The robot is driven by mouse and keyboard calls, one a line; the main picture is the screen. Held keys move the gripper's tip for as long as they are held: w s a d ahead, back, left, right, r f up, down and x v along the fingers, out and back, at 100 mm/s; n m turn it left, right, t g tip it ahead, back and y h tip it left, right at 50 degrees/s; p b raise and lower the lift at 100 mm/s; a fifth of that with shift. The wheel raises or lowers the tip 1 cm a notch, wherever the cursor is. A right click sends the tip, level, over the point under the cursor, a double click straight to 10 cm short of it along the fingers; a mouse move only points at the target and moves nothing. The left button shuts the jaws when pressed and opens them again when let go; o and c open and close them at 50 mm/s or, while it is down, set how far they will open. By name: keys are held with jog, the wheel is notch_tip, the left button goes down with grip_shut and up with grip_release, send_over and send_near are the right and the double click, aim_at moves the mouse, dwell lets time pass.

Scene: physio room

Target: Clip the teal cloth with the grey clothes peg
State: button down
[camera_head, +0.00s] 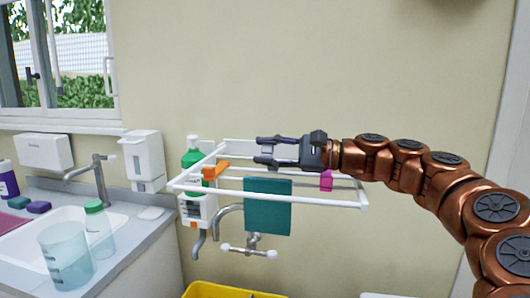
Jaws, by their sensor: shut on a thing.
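The teal cloth (268,208) hangs over a front rail of the white wall-mounted drying rack (345,204). My gripper (261,151) is above the rear part of the rack, pointing left, above and behind the cloth and apart from it. Its two dark fingers are closed on a small grey thing, which looks like the grey clothes peg (268,150); the fingers partly hide it.
An orange peg (215,171) and a pink peg (326,181) sit on the rack. A green-capped bottle (191,157) and a tap (253,243) are close by. At left are a sink (25,243), a jug (68,256) and a dispenser (143,158).

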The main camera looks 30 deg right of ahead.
jog(key=c, duration=1)
grip_release()
jog(key=v, duration=1.2)
jog(key=shift+o, duration=0.2)
